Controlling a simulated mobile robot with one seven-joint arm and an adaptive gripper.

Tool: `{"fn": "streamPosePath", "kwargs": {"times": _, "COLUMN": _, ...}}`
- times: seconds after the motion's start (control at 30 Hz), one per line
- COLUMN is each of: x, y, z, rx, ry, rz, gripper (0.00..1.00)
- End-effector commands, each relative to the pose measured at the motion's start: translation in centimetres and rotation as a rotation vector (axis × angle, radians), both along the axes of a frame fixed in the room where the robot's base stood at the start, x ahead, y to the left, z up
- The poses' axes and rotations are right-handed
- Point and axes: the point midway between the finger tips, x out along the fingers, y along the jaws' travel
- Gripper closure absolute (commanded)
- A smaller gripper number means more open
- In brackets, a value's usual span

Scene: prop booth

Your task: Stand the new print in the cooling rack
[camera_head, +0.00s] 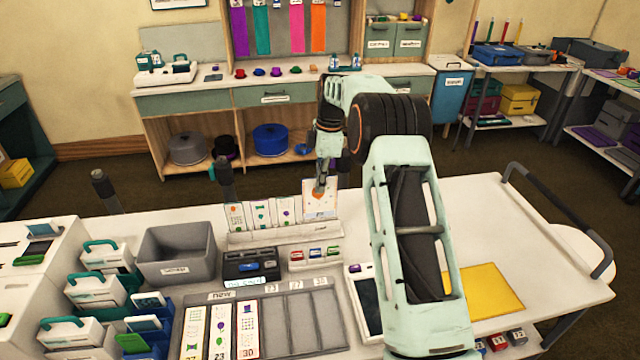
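The cooling rack (284,236) is a low pale rail on the white cart top. Several narrow printed strips (259,214) stand upright in its left and middle part. My gripper (320,188) points down over the rack's right end. It is shut on the top part of a white print (325,211) with an orange mark, which is upright and slightly tilted. The print's lower edge is at or just above the rack; I cannot tell whether it touches or sits in a slot.
A grey bin (176,250) and a black box (250,266) stand left of and in front of the rack. A grey tray (318,322) holds long strips in its left slots. A yellow sheet (485,291) lies at right. My arm covers the cart's middle.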

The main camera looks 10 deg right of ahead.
Motion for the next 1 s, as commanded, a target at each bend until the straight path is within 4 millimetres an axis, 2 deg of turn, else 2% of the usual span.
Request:
{"fn": "streamPosePath", "kwargs": {"times": 0.37, "x": 0.0, "y": 0.0, "z": -0.4, "rx": 0.000, "ry": -0.001, "rz": 0.000, "gripper": 1.00}}
{"fn": "streamPosePath", "kwargs": {"times": 1.0, "x": -0.1, "y": 0.0, "z": -2.5, "rx": 0.001, "ry": -0.004, "rz": -0.001, "gripper": 1.00}}
